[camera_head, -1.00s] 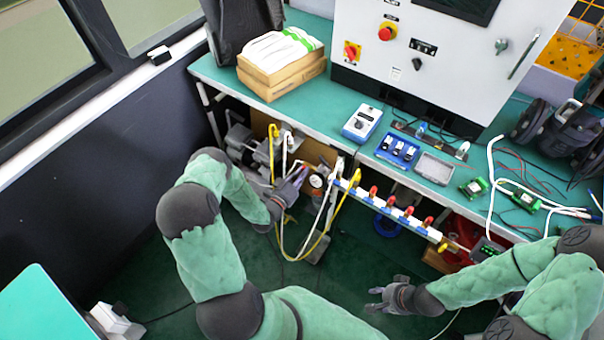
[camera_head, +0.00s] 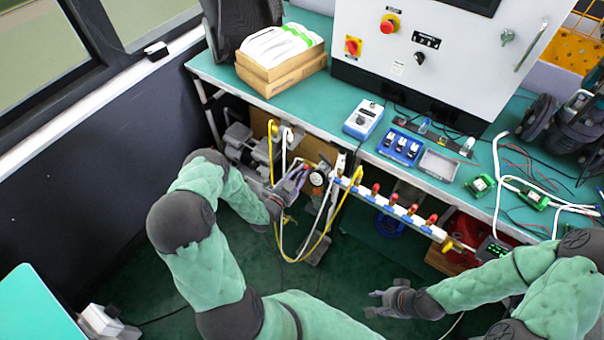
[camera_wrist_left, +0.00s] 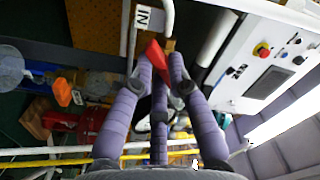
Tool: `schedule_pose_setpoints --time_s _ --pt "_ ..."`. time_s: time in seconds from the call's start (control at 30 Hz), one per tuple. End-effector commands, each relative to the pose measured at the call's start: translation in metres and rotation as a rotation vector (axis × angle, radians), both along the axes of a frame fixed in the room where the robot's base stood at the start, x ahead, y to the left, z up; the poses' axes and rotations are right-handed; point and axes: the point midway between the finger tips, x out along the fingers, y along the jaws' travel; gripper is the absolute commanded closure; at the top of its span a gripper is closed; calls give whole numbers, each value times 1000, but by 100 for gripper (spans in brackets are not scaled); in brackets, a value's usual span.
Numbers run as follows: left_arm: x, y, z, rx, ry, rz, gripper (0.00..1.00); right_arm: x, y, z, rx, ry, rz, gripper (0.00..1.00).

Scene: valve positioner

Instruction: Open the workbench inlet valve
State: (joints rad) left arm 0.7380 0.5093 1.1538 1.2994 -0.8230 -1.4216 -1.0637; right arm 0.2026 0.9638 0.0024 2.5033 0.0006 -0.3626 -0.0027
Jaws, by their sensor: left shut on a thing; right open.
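The inlet valve's red handle (camera_wrist_left: 155,55) shows in the left wrist view, just below a white "IN" tag (camera_wrist_left: 143,17) and beside a brass fitting and a white pipe. My left gripper (camera_wrist_left: 160,72) is shut on the red handle, its purple fingers around it and hiding part of it. My right gripper (camera_head: 376,302) is open and empty, low in front of the bench.
A manifold (camera_head: 395,208) with several red-capped valves runs along the bench front to the right. Yellow and white hoses hang below my left gripper. The green benchtop (camera_head: 335,105) carries boxes, a control cabinet (camera_head: 440,60) and small devices.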

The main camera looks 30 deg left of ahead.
Motion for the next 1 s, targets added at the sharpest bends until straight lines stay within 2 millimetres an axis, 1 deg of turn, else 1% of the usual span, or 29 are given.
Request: schedule_pose_setpoints --time_s 0.03,0.3,0.6,0.8,1.0 --pt "0 0 -2 43 -5 0 100 0 0 -4 0 0 0 59" --pt "0 0 -3 298 -24 -1 100 0 0 -16 0 0 0 59" --pt "0 1 -4 540 -44 -2 100 0 0 -28 0 0 0 59" --pt "0 1 -4 652 -52 -2 100 0 0 -33 0 0 0 59" --pt "0 1 -3 715 -55 -2 100 0 0 -36 0 0 0 59"
